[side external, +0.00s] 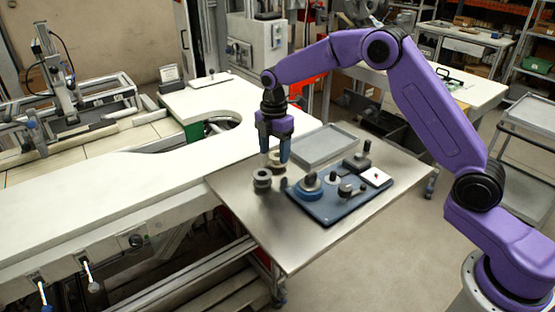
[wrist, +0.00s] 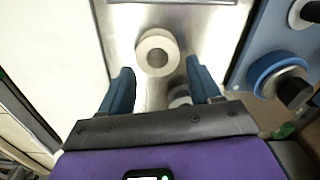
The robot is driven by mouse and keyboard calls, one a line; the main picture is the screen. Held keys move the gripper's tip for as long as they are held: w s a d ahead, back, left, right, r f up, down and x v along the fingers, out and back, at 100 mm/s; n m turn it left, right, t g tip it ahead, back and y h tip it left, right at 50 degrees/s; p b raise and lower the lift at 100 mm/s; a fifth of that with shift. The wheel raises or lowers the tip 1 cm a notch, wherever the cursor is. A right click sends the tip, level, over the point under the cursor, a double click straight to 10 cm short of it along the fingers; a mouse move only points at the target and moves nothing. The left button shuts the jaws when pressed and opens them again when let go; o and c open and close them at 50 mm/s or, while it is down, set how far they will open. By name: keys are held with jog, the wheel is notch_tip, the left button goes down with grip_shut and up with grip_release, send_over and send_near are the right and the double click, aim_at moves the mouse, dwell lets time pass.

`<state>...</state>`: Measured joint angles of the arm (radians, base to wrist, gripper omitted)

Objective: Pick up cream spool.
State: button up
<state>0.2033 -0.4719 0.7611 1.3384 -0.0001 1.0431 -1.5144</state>
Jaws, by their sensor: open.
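The cream spool (wrist: 145,46) stands on the steel table, its round end and central hole facing up in the wrist view. In the side view the cream spool (side external: 274,158) is partly hidden behind my gripper's fingers. My gripper (side external: 274,160) points down, open and empty, close above the spools. A dark grey spool (side external: 262,181) stands nearer the side camera; a greyish spool (wrist: 180,97) shows between the fingers, partly hidden.
A blue board (side external: 330,212) with a blue reel (side external: 307,188), dark knobs and a white block lies to the right. A grey tray (side external: 322,160) lies behind. The steel table (side external: 285,245) is bare toward the front. A white bench (side external: 120,190) borders the left.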

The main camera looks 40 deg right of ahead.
notch_tip(320, 180, down, 2)
jog(key=c, duration=0.7)
jog(key=shift+r, duration=0.1)
jog(key=shift+c, duration=0.2)
